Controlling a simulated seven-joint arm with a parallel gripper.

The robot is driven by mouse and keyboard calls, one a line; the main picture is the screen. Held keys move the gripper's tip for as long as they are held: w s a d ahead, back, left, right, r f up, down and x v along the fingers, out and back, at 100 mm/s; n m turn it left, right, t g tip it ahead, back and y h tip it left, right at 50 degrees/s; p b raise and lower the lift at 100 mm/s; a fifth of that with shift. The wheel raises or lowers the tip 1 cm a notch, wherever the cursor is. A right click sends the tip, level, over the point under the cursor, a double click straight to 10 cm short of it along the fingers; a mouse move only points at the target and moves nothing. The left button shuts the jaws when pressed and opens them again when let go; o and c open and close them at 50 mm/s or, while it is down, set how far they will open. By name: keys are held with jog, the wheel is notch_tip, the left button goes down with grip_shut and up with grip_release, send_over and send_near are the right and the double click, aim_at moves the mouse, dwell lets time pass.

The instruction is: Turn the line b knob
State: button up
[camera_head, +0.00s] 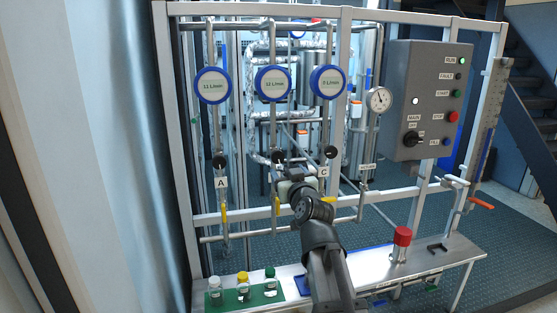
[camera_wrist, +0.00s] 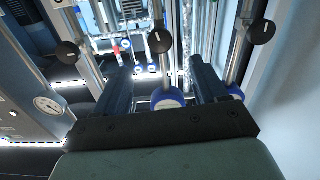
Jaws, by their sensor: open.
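The line b knob is the middle one of three round black knobs on vertical pipes; in the wrist view the knob (camera_wrist: 160,40) lies just beyond my fingertips, centred between the two fingers. In the head view only part of that knob (camera_head: 277,161) shows beside my gripper (camera_head: 292,174), and its label is mostly hidden. My gripper (camera_wrist: 157,66) is open and empty, its dark fingers spread either side of the middle pipe. I cannot tell whether a finger touches the knob.
Knob A (camera_head: 219,161) and knob C (camera_head: 330,152) flank it, with blue-rimmed flow meters (camera_head: 273,83) above. A pressure gauge (camera_head: 379,99) and grey control box (camera_head: 425,100) stand right. The bench (camera_head: 370,268) below holds small bottles and a red-capped item (camera_head: 402,237).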

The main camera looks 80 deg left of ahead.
aim_at(278, 159)
jog(key=a, duration=1.3)
jog(key=shift+a, duration=0.4)
jog(key=c, duration=1)
jog(key=shift+c, duration=0.2)
